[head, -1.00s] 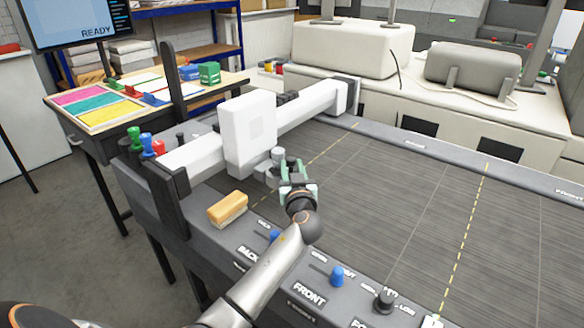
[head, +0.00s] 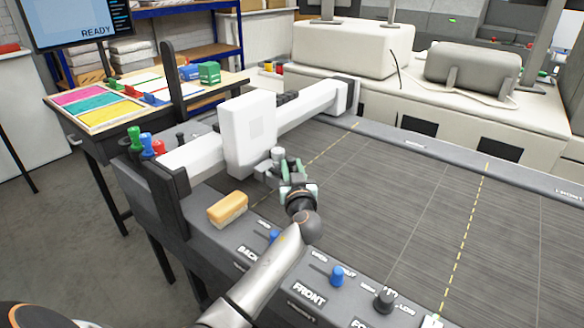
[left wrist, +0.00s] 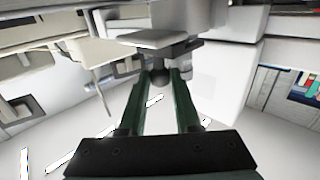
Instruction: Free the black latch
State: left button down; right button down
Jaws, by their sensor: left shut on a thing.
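My left gripper (head: 288,166) reaches the tool holder (head: 277,153) on the right face of the white carriage (head: 249,130). In the left wrist view, its two green fingers (left wrist: 166,85) are closed around a small dark rounded piece (left wrist: 160,77), which looks like the black latch. The piece sits under the grey holder parts (left wrist: 165,42). The fingers hide most of it in the head view, so its exact position cannot be told. My right gripper is not in view.
The carriage rides on a white beam (head: 306,105) across the dark flat bed (head: 400,190). A yellow-topped block (head: 227,208) lies on the front ledge. Blue knobs (head: 337,276) and a black knob (head: 385,300) stand along the ledge. Green, blue and red pegs (head: 146,143) stand at the left.

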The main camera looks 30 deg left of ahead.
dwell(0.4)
pick_arm(q)
jog(key=shift+d+f+b, duration=0.15)
jog(key=shift+d+b, duration=0.25)
jog(key=d+b, duration=0.1)
jog(key=d, duration=0.2)
jog(key=shift+s+d+b, duration=0.1)
jog(key=shift+b, duration=0.3)
jog(key=c, duration=0.6)
grip_release()
jog(key=shift+d, duration=0.15)
jog(key=shift+s, duration=0.1)
